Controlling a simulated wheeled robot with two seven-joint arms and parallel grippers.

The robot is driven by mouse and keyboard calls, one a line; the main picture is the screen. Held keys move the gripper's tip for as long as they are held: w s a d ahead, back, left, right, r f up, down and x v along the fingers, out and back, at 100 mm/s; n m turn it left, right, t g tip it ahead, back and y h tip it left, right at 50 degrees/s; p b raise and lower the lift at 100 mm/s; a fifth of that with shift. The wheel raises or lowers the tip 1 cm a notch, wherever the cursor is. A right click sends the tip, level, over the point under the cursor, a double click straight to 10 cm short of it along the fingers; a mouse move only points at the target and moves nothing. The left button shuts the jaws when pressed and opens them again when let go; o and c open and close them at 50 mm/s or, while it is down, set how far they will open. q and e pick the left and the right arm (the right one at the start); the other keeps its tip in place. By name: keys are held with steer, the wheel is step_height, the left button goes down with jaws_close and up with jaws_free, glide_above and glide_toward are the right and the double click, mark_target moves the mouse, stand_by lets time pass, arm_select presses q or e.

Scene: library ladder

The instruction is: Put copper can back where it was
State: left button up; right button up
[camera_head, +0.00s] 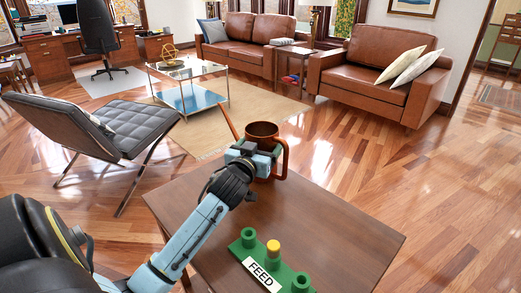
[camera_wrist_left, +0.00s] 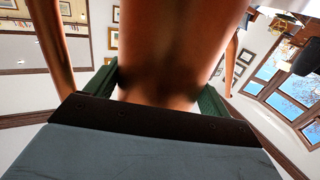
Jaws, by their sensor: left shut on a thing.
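The copper can (camera_head: 264,130) has a long thin spout pointing up to the left and a handle on its right. It is at the far edge of the brown wooden table (camera_head: 335,225), roughly upright. My left gripper (camera_head: 257,150) is shut on the can's near side. I cannot tell whether the can touches the tabletop, as the gripper hides its lower part. In the left wrist view, the can's body (camera_wrist_left: 180,40) fills the space between the green fingers of my left gripper (camera_wrist_left: 157,92). My right gripper is not in view.
A green stand labelled FEED (camera_head: 262,268), with green posts and a yellow-topped one, is at the table's near edge. The table's right part is bare. A black chair (camera_head: 100,130) stands to the left. A glass coffee table (camera_head: 187,80) and leather sofas (camera_head: 375,75) are beyond.

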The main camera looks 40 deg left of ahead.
arm_select(q)
steer(key=shift+r, duration=0.1)
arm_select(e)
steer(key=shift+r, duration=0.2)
arm_select(q)
steer(key=o, duration=1.1)
steer(key=shift+f, duration=0.25)
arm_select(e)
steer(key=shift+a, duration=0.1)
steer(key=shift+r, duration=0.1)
arm_select(q)
steer(key=shift+s+d, duration=0.1)
steer(key=shift+s, duration=0.1)
steer(key=p+v, duration=0.2)
steer(key=v, duration=0.9)
steer(key=shift+s+p, duration=0.25)
steer(key=shift+p, duration=0.05)
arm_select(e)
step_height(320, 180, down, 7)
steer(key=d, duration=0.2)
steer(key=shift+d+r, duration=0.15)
arm_select(q)
steer(key=shift+d, duration=0.1)
